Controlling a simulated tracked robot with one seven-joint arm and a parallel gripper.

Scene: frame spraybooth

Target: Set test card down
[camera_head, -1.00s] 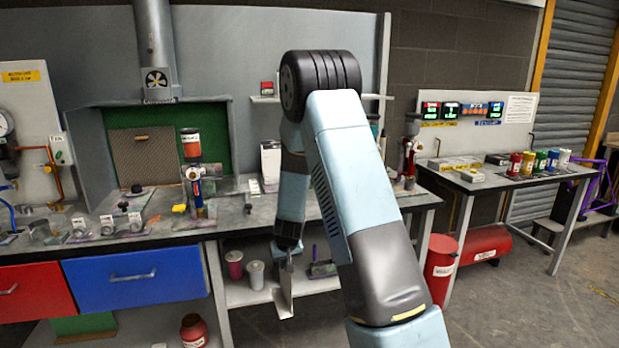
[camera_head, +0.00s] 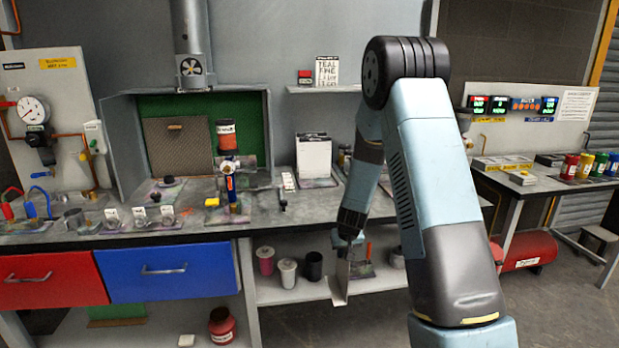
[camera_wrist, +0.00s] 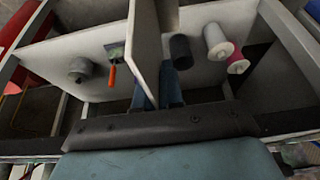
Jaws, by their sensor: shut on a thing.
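My gripper (camera_head: 346,247) points down in front of the workbench and is shut on a thin pale test card (camera_head: 339,283). The card hangs nearly upright below the fingers, in front of the bench's lower shelf as seen in the head view. In the wrist view the fingers (camera_wrist: 159,88) pinch the card (camera_wrist: 147,45), which stands edge-on and hides part of the shelf. Whether the card touches anything cannot be told.
The lower shelf (camera_head: 285,293) holds a dark cup (camera_head: 313,266), a white cup (camera_head: 287,273) and a pink cup (camera_head: 265,261). An orange-handled tool (camera_wrist: 112,76) and a grey pot (camera_wrist: 79,70) lie on the card's other side. The benchtop (camera_head: 300,208) is cluttered.

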